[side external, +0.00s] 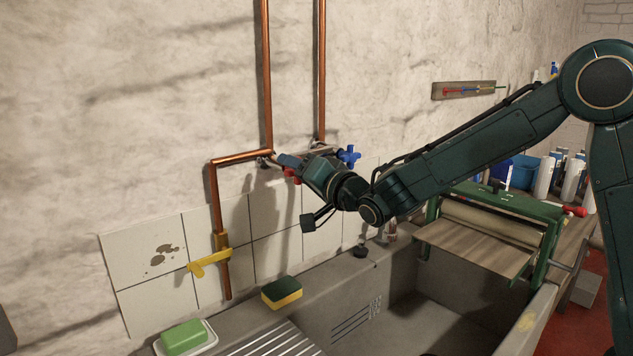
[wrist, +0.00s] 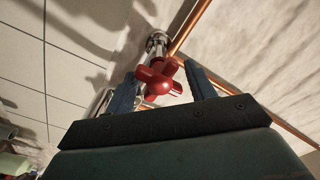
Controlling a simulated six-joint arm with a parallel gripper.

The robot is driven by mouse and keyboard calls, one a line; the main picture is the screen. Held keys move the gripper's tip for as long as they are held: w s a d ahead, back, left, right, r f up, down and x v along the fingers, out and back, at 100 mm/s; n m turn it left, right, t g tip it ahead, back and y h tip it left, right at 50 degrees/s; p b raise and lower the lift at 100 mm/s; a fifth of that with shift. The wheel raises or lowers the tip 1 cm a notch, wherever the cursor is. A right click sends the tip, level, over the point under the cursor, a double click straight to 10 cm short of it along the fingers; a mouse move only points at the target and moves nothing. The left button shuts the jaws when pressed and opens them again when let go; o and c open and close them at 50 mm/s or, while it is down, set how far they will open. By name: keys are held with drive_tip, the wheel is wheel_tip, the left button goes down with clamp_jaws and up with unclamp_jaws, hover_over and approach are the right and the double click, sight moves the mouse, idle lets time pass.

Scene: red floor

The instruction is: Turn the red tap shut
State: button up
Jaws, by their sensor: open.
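The red tap (wrist: 158,80) is a cross-shaped handle on a chrome stem by the copper pipe. In the wrist view it sits between the two blue fingers of my gripper (wrist: 163,88), which are apart on either side of it. I cannot tell whether either finger touches it. In the side external view the red tap (side external: 291,175) is mostly hidden by my gripper (side external: 284,167), and only a bit of red shows. My gripper is open and reaches toward the wall from the right.
A blue tap (side external: 349,156) is close to the right of my gripper. Below are a stone sink (side external: 385,310), a sponge (side external: 282,292), green soap (side external: 184,336) and a green mangle (side external: 490,225).

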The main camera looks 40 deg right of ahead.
drive_tip(key=shift+s, duration=0.1)
drive_tip(key=s, duration=1.3)
drive_tip(key=shift+s+f, duration=0.15)
drive_tip(key=shift+s, duration=0.15)
drive_tip(key=shift+d, duration=0.2)
drive_tip(key=s+d+f+n+g, duration=0.1)
drive_tip(key=s+d+n+g, duration=0.1)
drive_tip(key=s, duration=0.6)
drive_tip(key=s+d+f+n+g, duration=0.2)
drive_tip(key=s+n+g, duration=0.2)
drive_tip(key=s, duration=0.5)
drive_tip(key=s+d+f+n+g, duration=0.2)
drive_tip(key=s+d+n+g, duration=0.1)
drive_tip(key=s+g, duration=0.3)
drive_tip(key=shift+s+f+g, duration=0.2)
drive_tip(key=shift+s+g, duration=0.1)
drive_tip(key=shift+s, duration=1.1)
